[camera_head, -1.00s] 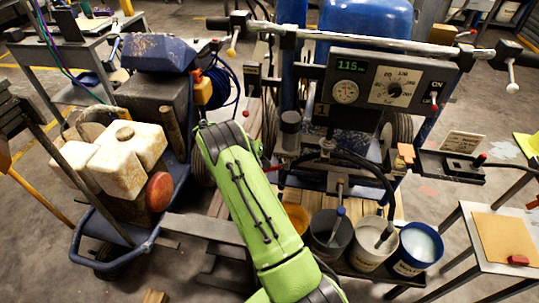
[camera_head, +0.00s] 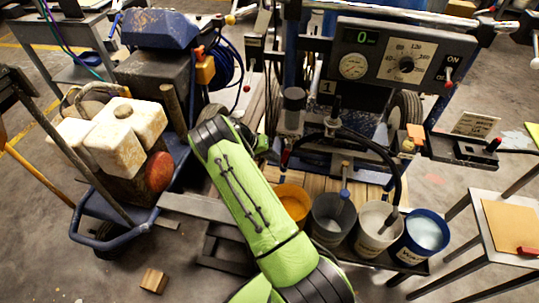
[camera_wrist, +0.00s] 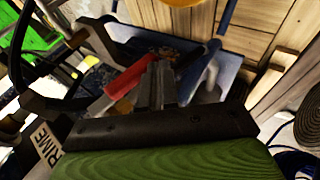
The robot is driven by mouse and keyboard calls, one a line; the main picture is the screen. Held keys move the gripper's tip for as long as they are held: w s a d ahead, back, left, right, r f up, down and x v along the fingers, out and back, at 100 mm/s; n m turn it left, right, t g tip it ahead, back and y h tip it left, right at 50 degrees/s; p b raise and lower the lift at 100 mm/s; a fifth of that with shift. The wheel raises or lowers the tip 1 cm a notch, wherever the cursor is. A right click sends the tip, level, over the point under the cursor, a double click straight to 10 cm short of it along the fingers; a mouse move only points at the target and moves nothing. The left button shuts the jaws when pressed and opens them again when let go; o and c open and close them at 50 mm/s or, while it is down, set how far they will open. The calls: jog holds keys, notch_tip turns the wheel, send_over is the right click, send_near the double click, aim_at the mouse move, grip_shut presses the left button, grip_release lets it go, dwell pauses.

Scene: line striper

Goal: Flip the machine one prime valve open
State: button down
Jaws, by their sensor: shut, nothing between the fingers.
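Machine one carries a dark control panel (camera_head: 388,66) with a "1" plate (camera_head: 327,87), a display reading 0, a gauge, a dial and a toggle switch (camera_head: 448,78). A red lever handle (camera_wrist: 128,84) lies just left of my gripper fingers in the wrist view; a small red part (camera_head: 285,158) shows beside my arm in the head view. A plate lettered "PRIME" (camera_wrist: 46,146) is at the wrist view's lower left. My gripper (camera_wrist: 160,80) is shut and empty, very close to the red handle; I cannot tell whether they touch. My arm hides the gripper in the head view.
An orange bucket (camera_head: 293,203), a grey bucket (camera_head: 330,222), a white bucket (camera_head: 376,232) and a blue-rimmed bucket (camera_head: 422,236) stand below the machine. A cart with stained white jugs (camera_head: 125,135) is at left. A small table (camera_head: 512,236) stands at right. A wooden block (camera_head: 153,281) lies on the floor.

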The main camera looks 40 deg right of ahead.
jog(key=shift+s+d+f, duration=0.3)
jog(key=shift+s+f, duration=0.1)
dwell(0.3)
jog(key=p+v, duration=0.4)
jog(key=v, duration=1.1)
jog(key=shift+a+r, duration=0.2)
jog(key=shift+r, duration=0.05)
